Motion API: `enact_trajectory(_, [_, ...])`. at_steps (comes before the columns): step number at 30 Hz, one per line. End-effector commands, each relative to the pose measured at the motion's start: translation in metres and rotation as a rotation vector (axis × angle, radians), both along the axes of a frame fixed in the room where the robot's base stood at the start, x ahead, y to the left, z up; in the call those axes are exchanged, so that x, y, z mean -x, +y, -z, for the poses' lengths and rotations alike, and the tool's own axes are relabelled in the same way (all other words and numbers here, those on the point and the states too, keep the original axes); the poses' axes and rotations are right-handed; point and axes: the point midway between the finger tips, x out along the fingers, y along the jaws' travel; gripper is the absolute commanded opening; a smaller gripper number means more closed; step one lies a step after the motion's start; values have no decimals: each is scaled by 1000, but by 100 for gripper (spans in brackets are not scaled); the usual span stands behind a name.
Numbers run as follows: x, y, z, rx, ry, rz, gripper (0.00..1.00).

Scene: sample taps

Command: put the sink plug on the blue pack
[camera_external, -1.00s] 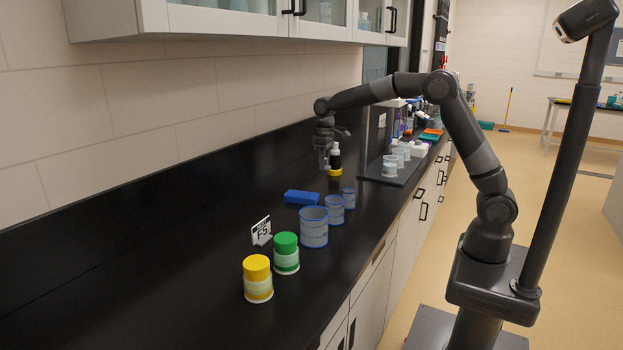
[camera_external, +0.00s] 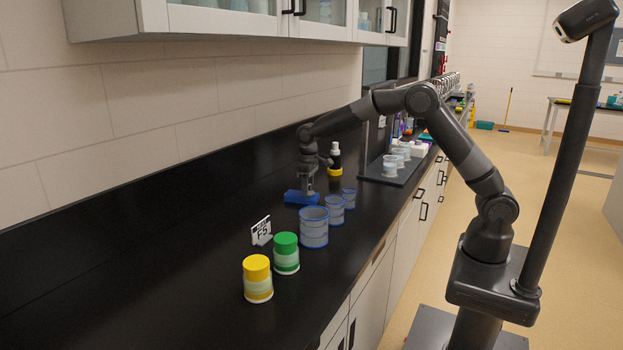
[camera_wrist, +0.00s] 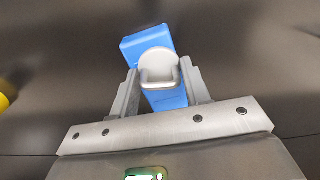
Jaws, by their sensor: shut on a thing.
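The blue pack (camera_external: 301,197) lies flat on the black counter, left of the blue-grey cups. It also shows in the wrist view (camera_wrist: 147,40), partly covered by the plug. The sink plug (camera_wrist: 158,64) is a pale grey-white rounded piece between my fingertips in the wrist view. My gripper (camera_wrist: 160,84) is shut on it. In the external view my gripper (camera_external: 307,188) points down right at the pack. The plug cannot be made out there. I cannot tell whether the plug touches the pack.
Several blue-grey cups (camera_external: 314,228) stand just right of the pack. A green-lidded jar (camera_external: 286,254), a yellow-lidded jar (camera_external: 258,279) and a small sign (camera_external: 261,231) stand nearer. The counter to the left is clear.

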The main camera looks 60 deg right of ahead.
Motion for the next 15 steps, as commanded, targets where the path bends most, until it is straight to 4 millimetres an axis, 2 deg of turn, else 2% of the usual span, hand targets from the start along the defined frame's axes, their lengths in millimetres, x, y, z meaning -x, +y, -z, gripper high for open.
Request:
enact_trajectory(5, [0,0,3,0,1,0,20])
enact_trajectory(6, [0,0,3,0,0,0,45])
enact_trajectory(13, [0,0,3,0,0,0,63])
enact_trajectory(15, [0,0,3,0,0,0,65])
